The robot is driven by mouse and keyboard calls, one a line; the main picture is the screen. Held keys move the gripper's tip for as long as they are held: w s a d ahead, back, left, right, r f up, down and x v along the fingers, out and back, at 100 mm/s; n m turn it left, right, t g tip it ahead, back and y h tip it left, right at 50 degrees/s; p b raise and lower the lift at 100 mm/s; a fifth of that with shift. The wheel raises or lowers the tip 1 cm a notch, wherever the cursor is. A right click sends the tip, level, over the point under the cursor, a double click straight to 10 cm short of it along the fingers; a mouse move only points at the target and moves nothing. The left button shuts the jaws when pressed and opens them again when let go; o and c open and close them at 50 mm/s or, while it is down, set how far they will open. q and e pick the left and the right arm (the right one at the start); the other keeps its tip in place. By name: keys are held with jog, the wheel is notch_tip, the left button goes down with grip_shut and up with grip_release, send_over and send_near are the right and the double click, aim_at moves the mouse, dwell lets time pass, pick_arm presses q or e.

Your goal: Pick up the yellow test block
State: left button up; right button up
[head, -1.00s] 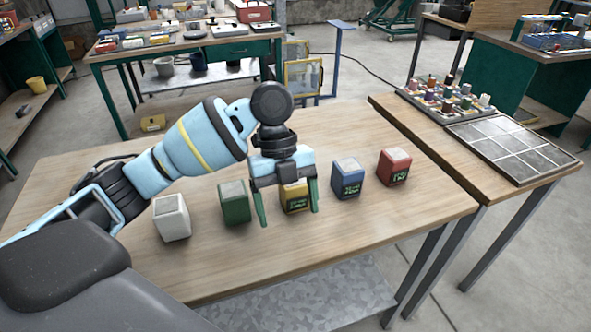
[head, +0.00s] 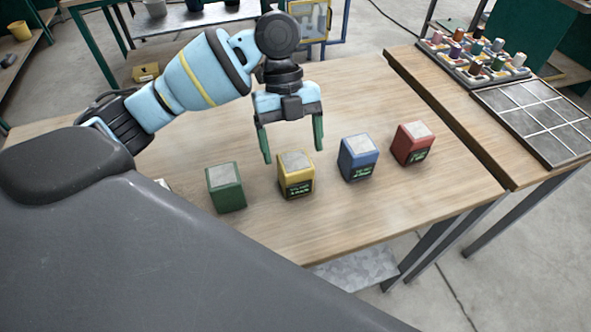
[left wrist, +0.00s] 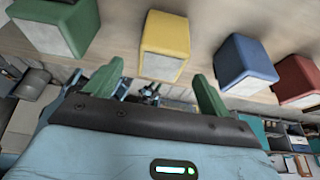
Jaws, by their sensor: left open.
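The yellow test block (head: 297,180) stands upright on the wooden table, between a green block (head: 226,187) and a blue block (head: 357,158). My left gripper (head: 292,157) is open and empty, with its green fingertips pointing down just above and behind the yellow block in the head view. In the left wrist view the yellow block (left wrist: 165,45) lies beyond and between the spread fingers (left wrist: 160,85), apart from them. My right gripper is not in view.
A red block (head: 412,143) stands right of the blue one. A white block (head: 162,184) is mostly hidden behind my own body. A side table holds a rack of spools (head: 478,55) and a gridded tray (head: 535,118). The table behind the gripper is clear.

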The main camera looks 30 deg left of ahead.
aim_at(293, 156)
pick_arm(q)
jog(key=shift+x, duration=0.9)
jog(key=shift+f, duration=0.55)
jog(key=x, duration=0.3)
jog(key=shift+w+a+f, duration=0.2)
jog(key=shift+f, duration=0.15)
jog(key=shift+s+d+f, duration=0.1)
jog(key=shift+d+f, duration=0.05)
jog(key=shift+f, duration=0.2)
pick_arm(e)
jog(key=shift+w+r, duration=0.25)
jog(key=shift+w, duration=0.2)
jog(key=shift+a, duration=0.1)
pick_arm(q)
jog(key=c, duration=1.4)
jog(key=shift+c, duration=0.2)
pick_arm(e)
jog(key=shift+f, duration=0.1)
